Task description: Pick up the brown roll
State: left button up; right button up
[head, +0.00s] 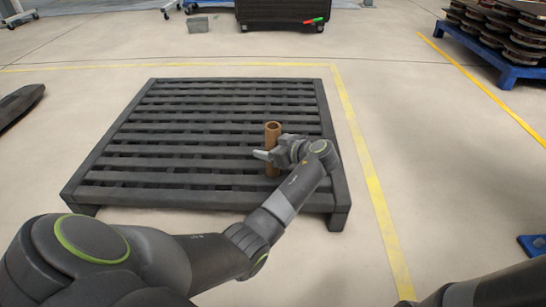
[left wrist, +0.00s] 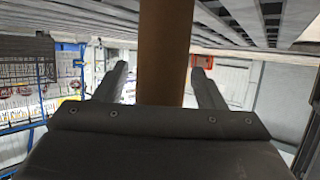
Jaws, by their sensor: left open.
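The brown roll (head: 272,131) is a hollow tube standing upright on the dark slatted pallet (head: 190,198), near its right side. My left gripper (head: 267,154) is at the roll, low on its side, and covers part of it in the head view. In the left wrist view the roll (left wrist: 164,50) runs down between the two spread fingers of the left gripper (left wrist: 162,82), with a gap on each side. The left gripper is open. My right gripper is not in view.
The rest of the pallet top is bare. Yellow floor lines (head: 370,165) run behind and to the right of it. A blue pallet with stacked brown parts (head: 505,35) stands at the upper right. A black crate (head: 283,12) is at the back. The floor around the pallet is mostly clear.

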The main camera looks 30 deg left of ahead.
pick_arm(q)
jog(key=shift+a, duration=0.15)
jog(key=shift+c, duration=0.3)
jog(key=c, duration=1)
